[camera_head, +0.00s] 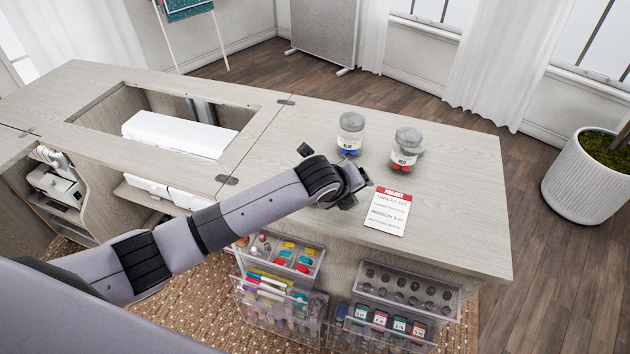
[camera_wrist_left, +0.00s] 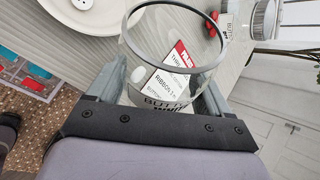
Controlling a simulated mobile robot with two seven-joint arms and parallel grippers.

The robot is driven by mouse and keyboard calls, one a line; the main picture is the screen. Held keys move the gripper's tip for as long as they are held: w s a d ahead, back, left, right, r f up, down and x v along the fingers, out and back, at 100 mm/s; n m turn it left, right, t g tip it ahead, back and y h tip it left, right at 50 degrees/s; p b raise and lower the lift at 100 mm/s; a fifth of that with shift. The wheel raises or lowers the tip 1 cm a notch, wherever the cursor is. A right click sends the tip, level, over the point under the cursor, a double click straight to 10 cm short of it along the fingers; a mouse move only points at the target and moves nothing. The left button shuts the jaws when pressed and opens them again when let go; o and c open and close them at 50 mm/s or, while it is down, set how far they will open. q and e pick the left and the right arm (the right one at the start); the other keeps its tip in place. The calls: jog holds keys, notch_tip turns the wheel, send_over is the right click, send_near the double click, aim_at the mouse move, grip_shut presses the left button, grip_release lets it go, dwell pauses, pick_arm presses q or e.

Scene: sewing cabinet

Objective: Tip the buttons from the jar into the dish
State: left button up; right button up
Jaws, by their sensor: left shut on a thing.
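In the left wrist view, my left gripper (camera_wrist_left: 155,92) is shut on a clear glass jar (camera_wrist_left: 150,40) with a wide open mouth. Part of a label beginning "BUTT" shows low on it.
Two lidded jars, one with blue contents (camera_head: 350,133) and one with red (camera_head: 405,149), stand behind the gripper. A project card (camera_head: 388,211) lies to its right. Open clear drawers (camera_head: 405,292) jut out below the front edge. The right end of the top is clear.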

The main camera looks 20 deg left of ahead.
pick_arm(q)
jog(key=shift+f+b, duration=0.25)
jog(key=shift+b, duration=0.15)
jog(key=shift+d+f+n+g+h+b, duration=0.15)
jog(key=shift+n+g+h+b, duration=0.55)
jog(key=shift+h+b, duration=0.95)
dwell(0.5)
jog(key=shift+w+a+r+n+g+h+b, duration=0.3)
jog(key=shift+a+r+n+h+b, duration=0.15)
jog(key=shift+a+r+b, duration=0.25)
dwell(0.4)
jog(key=shift+w+a+r+n+g+h+b, duration=0.15)
jog(key=shift+a+r+n+g+h+b, duration=0.15)
jog(key=shift+r+h, duration=0.35)
dwell(0.5)
jog(key=shift+w+a+f+n+h+b, duration=0.1)
jog(key=shift+a+f+n+h+b, duration=0.15)
jog(key=shift+h+b, duration=0.75)
jog(key=shift+w+a+r+n+g+b, duration=0.15)
jog(key=shift+r+n+g+b, duration=0.15)
jog(key=shift+b, duration=0.7)
jog(key=shift+a+r+h+b, duration=0.15)
jog(key=shift+h+b, duration=0.2)
jog(key=shift+b, duration=0.1)
jog(key=shift+w+a+r+n+h+b, duration=0.2)
jog(key=shift+a+r+n+h+b, duration=0.25)
jog(key=shift+b, duration=0.55)
